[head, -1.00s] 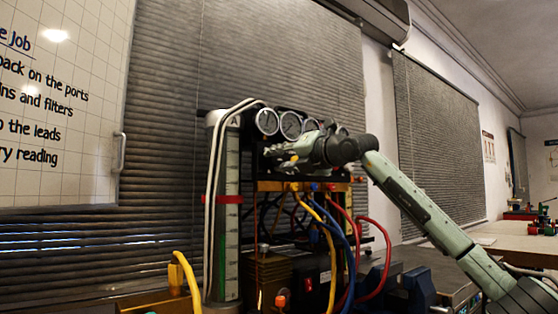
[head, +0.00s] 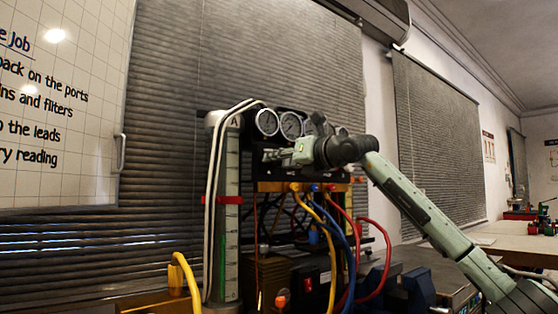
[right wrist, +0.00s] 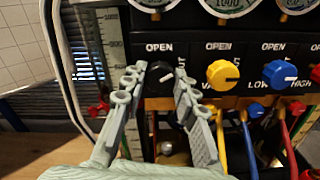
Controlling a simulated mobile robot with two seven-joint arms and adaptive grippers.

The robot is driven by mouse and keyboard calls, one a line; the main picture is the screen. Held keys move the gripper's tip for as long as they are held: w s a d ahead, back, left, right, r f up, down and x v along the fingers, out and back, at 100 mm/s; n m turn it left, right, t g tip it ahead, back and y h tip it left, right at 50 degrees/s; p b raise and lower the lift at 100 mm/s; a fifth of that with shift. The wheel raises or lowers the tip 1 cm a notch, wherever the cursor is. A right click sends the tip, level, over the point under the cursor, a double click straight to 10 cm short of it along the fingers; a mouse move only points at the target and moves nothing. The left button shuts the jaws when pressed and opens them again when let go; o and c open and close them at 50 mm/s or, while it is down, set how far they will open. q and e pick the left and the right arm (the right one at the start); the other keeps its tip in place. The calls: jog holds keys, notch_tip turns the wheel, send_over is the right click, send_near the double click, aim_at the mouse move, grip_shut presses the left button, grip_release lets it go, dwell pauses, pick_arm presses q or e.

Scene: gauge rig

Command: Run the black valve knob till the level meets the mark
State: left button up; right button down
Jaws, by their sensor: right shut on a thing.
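The black valve knob (right wrist: 160,78) is on the dark panel under an OPEN label in the right wrist view. My right gripper (right wrist: 159,82) is shut on it, with one finger on each side. In the head view my right gripper (head: 270,156) reaches the panel from the right and hides the knob. The tall sight tube (head: 229,240) with a scale stands left of the panel. A red mark (head: 228,199) rings the tube around mid height. Green shows low in the tube; its exact top is hard to read. My left gripper is not in view.
A yellow knob (right wrist: 222,75) and a blue knob (right wrist: 284,74) sit right of the black one. Round gauges (head: 291,124) are above. Yellow, blue and red hoses (head: 376,262) hang in front below. White tubes run beside the sight tube.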

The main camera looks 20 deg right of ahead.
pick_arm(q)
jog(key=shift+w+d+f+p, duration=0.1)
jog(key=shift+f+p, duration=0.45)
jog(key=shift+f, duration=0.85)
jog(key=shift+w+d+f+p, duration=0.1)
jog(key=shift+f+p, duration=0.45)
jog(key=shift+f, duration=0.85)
pick_arm(e)
jog(key=shift+n, duration=6)
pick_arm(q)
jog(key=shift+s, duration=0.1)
pick_arm(e)
jog(key=c, duration=1.2)
grip_release()
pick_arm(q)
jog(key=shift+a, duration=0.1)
pick_arm(e)
jog(key=shift+o, duration=0.2)
jog(key=v, duration=1.2)
